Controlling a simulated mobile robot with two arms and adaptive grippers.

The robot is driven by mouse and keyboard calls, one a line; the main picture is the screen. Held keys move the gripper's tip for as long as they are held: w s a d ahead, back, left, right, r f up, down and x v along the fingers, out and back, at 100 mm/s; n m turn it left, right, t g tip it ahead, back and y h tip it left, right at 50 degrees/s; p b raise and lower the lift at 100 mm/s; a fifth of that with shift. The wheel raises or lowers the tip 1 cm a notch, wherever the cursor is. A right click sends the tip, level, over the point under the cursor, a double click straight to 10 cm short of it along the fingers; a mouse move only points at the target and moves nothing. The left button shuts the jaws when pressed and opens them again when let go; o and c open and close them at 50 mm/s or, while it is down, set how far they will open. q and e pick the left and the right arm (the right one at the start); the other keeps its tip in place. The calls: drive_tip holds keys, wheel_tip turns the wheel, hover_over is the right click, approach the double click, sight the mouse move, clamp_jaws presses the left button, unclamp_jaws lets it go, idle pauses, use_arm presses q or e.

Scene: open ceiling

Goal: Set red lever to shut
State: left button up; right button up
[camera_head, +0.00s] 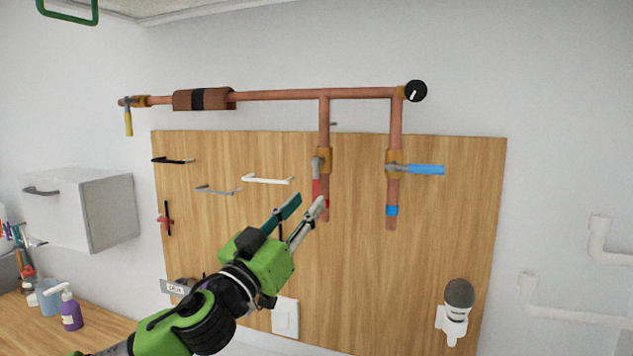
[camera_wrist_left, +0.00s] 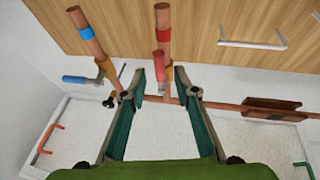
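The red lever (camera_head: 316,187) is on a brass valve (camera_head: 323,160) on the middle vertical copper pipe. It hangs down, along the pipe. My left gripper (camera_head: 309,201) is open, with its fingertips just below and beside the lever's lower end. In the left wrist view, which is turned upside down, the red lever (camera_wrist_left: 160,61) lies between the two open fingers (camera_wrist_left: 160,74) with gaps on both sides. Nothing is held. My right gripper is not in view.
A blue lever (camera_head: 426,169) sticks out to the right on the neighbouring pipe. A yellow lever (camera_head: 128,123) hangs at the pipe's left end. Handles, including a white one (camera_head: 267,180), are on the wooden board (camera_head: 450,230). A grey cabinet (camera_head: 100,210) hangs at left.

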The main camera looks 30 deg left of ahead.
sight(314, 194)
use_arm(q)
drive_tip(key=p+x, duration=0.1)
drive_tip(key=x, duration=0.1)
drive_tip(key=p+x, duration=0.1)
drive_tip(key=x, duration=0.1)
drive_tip(key=shift+s+r+p, duration=0.1)
drive_tip(key=shift+r+p, duration=0.25)
drive_tip(key=shift+p, duration=0.05)
drive_tip(key=shift+w, duration=0.65)
drive_tip(key=shift+s, duration=0.1)
clamp_jaws()
